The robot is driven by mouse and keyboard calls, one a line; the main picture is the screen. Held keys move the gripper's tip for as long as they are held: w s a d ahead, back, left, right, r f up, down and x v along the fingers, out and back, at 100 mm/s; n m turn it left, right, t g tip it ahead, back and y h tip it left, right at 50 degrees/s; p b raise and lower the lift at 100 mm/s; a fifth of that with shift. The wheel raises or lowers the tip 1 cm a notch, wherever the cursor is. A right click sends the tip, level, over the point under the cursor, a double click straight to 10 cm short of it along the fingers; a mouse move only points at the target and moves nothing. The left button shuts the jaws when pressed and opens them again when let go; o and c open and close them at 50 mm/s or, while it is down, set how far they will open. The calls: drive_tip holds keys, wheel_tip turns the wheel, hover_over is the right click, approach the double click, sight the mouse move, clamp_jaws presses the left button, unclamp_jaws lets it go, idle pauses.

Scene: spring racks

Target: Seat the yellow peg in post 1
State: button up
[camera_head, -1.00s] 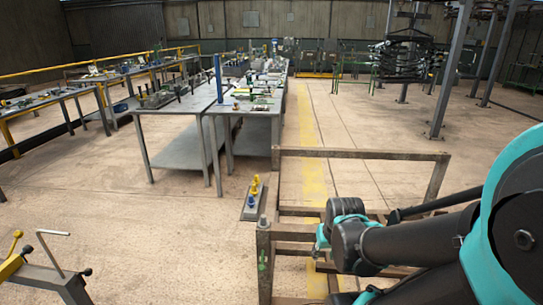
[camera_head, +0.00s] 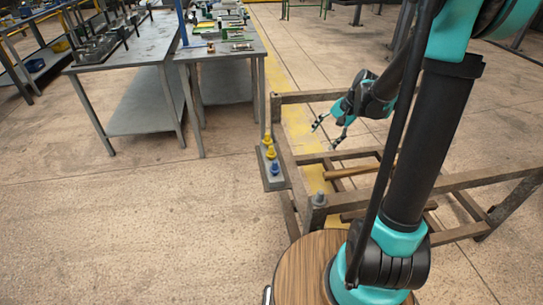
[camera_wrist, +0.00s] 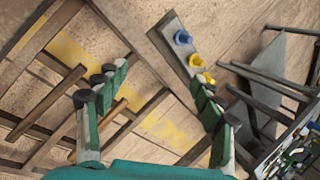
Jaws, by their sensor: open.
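Two yellow pegs, a far one (camera_head: 267,138) and a nearer one (camera_head: 271,153), stand in a row with a blue peg (camera_head: 275,168) on a narrow grey plate (camera_head: 272,184). In the wrist view the blue peg (camera_wrist: 183,37) and one yellow peg (camera_wrist: 197,60) are clear. The other yellow peg (camera_wrist: 208,78) is partly covered by a finger. My gripper (camera_head: 326,134) is open and empty, to the right of the pegs and apart from them. Its spread fingers also show in the wrist view (camera_wrist: 160,80). I cannot tell which place is post 1.
A brown metal frame (camera_head: 290,160) with cross bars stands beside the plate. A small blue-grey piece (camera_head: 319,198) sits on its near corner. Grey work tables (camera_head: 135,50) with parts stand at the upper left. The floor at left is clear.

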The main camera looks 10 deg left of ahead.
drive_tip(key=w+a+f+m+g+y, duration=0.15)
drive_tip(key=w+f, duration=0.25)
drive_tip(key=w, duration=0.4)
drive_tip(key=w+a+f+m+g+y, duration=0.1)
drive_tip(key=w+a+f+m+y, duration=0.2)
drive_tip(key=w, duration=0.5)
drive_tip(key=m+g+y, duration=0.3)
drive_tip(key=m+y, duration=0.1)
approach(274, 153)
drive_tip(key=x, duration=0.6)
drive_tip(key=shift+a, duration=0.2)
drive_tip(key=shift+x, duration=2.65)
drive_tip(key=shift+r, duration=0.1)
drive_tip(key=shift+c, duration=0.5)
clamp_jaws()
